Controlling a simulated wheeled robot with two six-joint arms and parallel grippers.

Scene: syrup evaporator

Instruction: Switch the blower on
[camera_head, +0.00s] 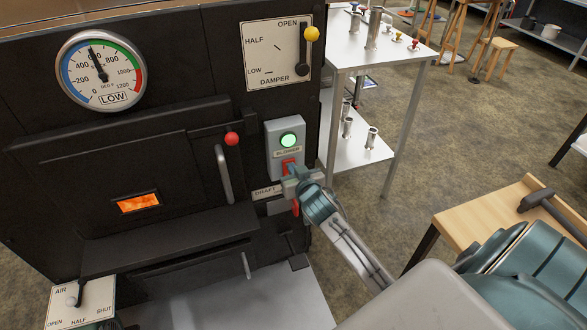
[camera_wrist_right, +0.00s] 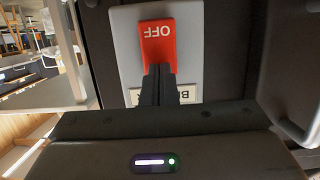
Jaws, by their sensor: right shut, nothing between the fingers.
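The blower switch box (camera_head: 285,140) is a grey box on the dark front of the evaporator, with a round lamp (camera_head: 288,140) glowing green above a label. Below the label is a red switch (camera_head: 289,162); in the right wrist view the red switch (camera_wrist_right: 158,40) reads OFF, upside down in the picture. My right gripper (camera_head: 290,180) is shut and empty. Its fingertips (camera_wrist_right: 158,72) are at the switch, over the end nearer the label, and appear to touch it. They hide that end.
A damper lever with a yellow knob (camera_head: 312,33) is above the box. A firebox door handle with a red knob (camera_head: 232,138) is to its left. A draft label (camera_head: 267,192) is below. A metal table (camera_head: 390,60) stands behind right; a wooden bench (camera_head: 480,205) is nearer.

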